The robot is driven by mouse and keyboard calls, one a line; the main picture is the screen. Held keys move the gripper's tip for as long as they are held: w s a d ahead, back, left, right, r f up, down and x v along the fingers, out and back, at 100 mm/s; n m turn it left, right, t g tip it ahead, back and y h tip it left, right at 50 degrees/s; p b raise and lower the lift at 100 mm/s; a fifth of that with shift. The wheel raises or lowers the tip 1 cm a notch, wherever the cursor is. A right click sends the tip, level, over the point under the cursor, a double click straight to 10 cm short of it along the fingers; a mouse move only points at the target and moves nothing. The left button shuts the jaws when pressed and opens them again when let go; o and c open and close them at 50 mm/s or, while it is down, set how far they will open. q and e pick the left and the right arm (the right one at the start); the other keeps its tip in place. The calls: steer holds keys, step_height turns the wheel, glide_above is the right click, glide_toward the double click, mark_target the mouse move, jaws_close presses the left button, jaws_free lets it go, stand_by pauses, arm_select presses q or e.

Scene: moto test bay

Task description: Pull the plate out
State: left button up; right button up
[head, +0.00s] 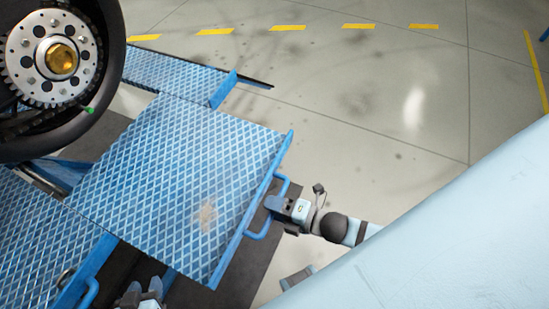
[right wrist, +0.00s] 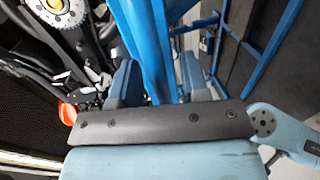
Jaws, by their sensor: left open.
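The blue diamond-tread plate (head: 165,185) lies in the middle of the head view, with a worn spot near its right side. A blue bar handle (head: 256,236) is fixed along its right edge. My right gripper (head: 277,204) is at this handle, coming from the right. In the right wrist view, blue metal runs between the two fingers of my right gripper (right wrist: 162,88); whether they press on the handle is hidden. My left gripper (head: 140,296) is open and empty at the bottom edge of the head view, below the plate's near edge.
A wheel with a gold hub nut (head: 61,59) stands at the upper left beside the plate. Other blue tread panels (head: 172,78) lie behind and at the left (head: 35,245). Bare grey floor (head: 350,110) is right of the plate, with yellow dashes (head: 287,28) behind.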

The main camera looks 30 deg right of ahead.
stand_by(0.4)
steer(key=v, duration=1.3)
steer(key=shift+s+d+p, duration=0.25)
steer(key=shift+s+p, duration=0.05)
steer(key=shift+r, duration=0.1)
